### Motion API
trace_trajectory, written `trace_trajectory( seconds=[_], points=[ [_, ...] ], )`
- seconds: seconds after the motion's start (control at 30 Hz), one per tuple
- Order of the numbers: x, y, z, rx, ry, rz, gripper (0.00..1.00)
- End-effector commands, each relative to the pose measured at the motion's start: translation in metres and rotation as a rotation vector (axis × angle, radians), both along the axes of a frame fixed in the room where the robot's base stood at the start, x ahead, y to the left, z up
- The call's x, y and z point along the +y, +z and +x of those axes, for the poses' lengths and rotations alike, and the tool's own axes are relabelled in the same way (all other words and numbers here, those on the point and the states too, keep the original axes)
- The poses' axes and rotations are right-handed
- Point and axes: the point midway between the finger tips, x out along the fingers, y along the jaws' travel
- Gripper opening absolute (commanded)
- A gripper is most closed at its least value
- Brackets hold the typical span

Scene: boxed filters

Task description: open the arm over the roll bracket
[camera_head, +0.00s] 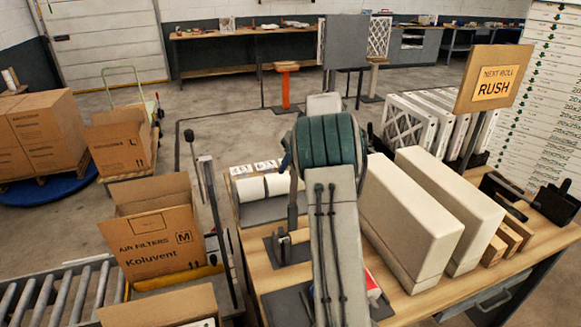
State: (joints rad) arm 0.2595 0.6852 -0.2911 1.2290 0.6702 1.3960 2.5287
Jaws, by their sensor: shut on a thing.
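My own arm (338,250) rises through the middle of the picture, and its teal joint (330,141) covers much of the bench behind it. My gripper is not visible; the arm hides that area. Left of the arm, two white rolls (250,188) lie over a grey base on the wooden bench. Nearer, a small dark metal bracket (283,245) stands on a dark plate.
Two long off-white blocks (430,225) stand right of my arm, beside wooden blocks (502,240) and pleated filters (410,125). An open Koluvent carton (155,240) and roller conveyor (62,300) are left. A black device (553,204) sits far right.

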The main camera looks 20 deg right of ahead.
Motion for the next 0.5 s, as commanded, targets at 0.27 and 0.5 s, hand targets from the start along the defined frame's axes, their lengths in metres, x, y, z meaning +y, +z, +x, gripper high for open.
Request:
trace_trajectory(
  seconds=[0.27,0.5],
  points=[
    [0.0002,0.0001,0.0002,-0.002,0.001,-0.001,0.47],
    [-0.0039,0.006,-0.0006,-0.003,0.0,-0.002,0.47]
  ],
)
